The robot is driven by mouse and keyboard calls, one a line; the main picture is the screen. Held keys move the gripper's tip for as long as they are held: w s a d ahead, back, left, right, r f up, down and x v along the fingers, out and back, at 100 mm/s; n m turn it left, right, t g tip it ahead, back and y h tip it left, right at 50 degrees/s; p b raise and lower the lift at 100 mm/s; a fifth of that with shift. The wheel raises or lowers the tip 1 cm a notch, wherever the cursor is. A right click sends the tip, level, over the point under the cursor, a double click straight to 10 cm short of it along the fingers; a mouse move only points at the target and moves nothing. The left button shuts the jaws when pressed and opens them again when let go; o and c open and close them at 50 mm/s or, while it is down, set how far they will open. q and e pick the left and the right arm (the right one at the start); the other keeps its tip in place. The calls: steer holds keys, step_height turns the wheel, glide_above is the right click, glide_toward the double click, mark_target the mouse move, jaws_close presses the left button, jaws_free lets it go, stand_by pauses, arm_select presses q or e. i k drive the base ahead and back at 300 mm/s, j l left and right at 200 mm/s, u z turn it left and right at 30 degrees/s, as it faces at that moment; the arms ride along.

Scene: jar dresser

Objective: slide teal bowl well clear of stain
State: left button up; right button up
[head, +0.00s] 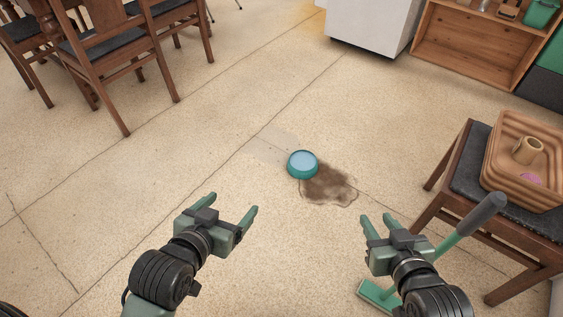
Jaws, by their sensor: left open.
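The teal bowl (302,165) sits upright on the floor near the middle of the head view, with a pale blue inside. The brown stain (330,187) spreads to the right of and below the bowl. The bowl overlaps the stain's upper left edge. My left gripper (232,203) is open and empty, to the lower left of the bowl and apart from it. My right gripper (377,217) has its fingers apart with nothing visible between them, to the lower right of the stain. Neither gripper touches the bowl.
A green brush with a dark-ended handle (448,244) passes beside my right gripper. A chair (466,167) holding a woven tray (499,185) stands at the right. Wooden chairs (115,45) stand at the upper left. The floor left of and above the bowl is clear.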

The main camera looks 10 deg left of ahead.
mark_target(301, 164)
steer(key=i+j, duration=0.2)
steer(key=i, duration=0.3)
steer(key=i+j+z, duration=0.4)
steer(key=i, duration=0.3)
steer(key=i+j+z, duration=0.4)
steer(key=i+j, duration=0.25)
